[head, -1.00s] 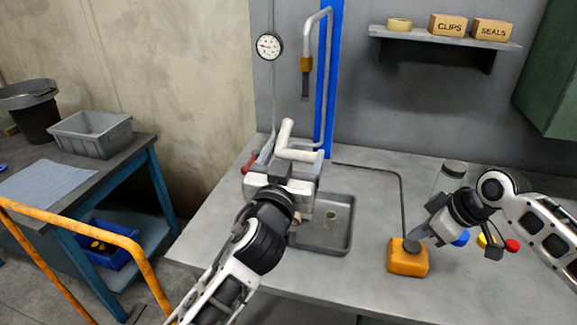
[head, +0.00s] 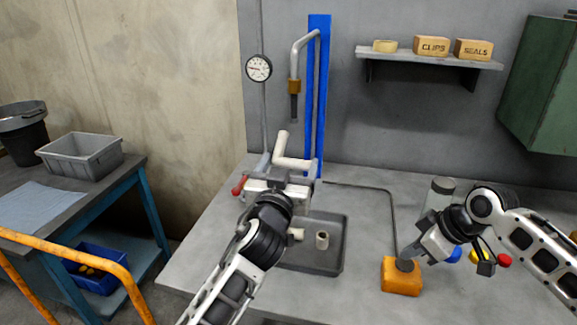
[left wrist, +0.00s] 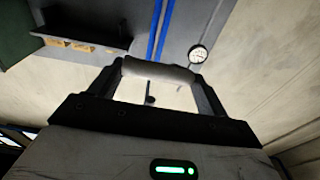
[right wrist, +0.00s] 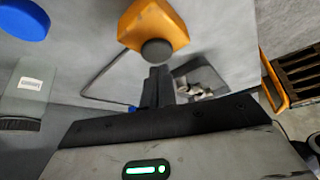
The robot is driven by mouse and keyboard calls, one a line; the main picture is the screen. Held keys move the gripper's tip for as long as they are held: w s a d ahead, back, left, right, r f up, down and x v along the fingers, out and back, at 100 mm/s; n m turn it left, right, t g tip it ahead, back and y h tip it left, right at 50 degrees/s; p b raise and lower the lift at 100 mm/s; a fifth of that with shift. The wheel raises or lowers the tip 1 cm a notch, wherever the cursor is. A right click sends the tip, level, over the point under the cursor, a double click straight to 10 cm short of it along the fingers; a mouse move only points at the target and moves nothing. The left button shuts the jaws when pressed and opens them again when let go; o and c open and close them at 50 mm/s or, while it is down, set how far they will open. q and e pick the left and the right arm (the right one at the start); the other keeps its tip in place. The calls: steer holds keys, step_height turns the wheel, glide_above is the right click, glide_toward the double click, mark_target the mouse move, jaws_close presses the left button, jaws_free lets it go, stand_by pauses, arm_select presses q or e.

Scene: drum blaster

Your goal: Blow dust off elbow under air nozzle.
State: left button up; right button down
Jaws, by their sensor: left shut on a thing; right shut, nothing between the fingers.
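The white pipe elbow (head: 290,158) is in my left gripper (head: 282,180), its upright end just below the tip of the air nozzle (head: 294,105), with a small gap. In the left wrist view the elbow (left wrist: 158,70) lies between the two fingers. My right gripper (head: 410,254) is shut and empty, its fingertips at the black button (head: 405,265) on top of the orange box (head: 402,283). In the right wrist view the fingertips (right wrist: 156,75) are close by the button (right wrist: 157,52); I cannot tell whether they press it.
A grey tray (head: 335,262) on the bench holds small pale pipe pieces (head: 322,240). A clear jar (head: 438,195) and coloured caps (head: 504,261) are near my right arm. A gauge (head: 258,67) hangs on the wall.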

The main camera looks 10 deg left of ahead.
mark_target(290, 161)
steer(key=shift+f, duration=1.25)
stand_by(3.0)
steer(key=shift+r, duration=3.65)
arm_select(q)
steer(key=shift+s+p, duration=0.35)
steer(key=shift+s, duration=1.9)
arm_select(e)
steer(key=shift+r, duration=0.3)
arm_select(q)
steer(key=shift+s, duration=2.8)
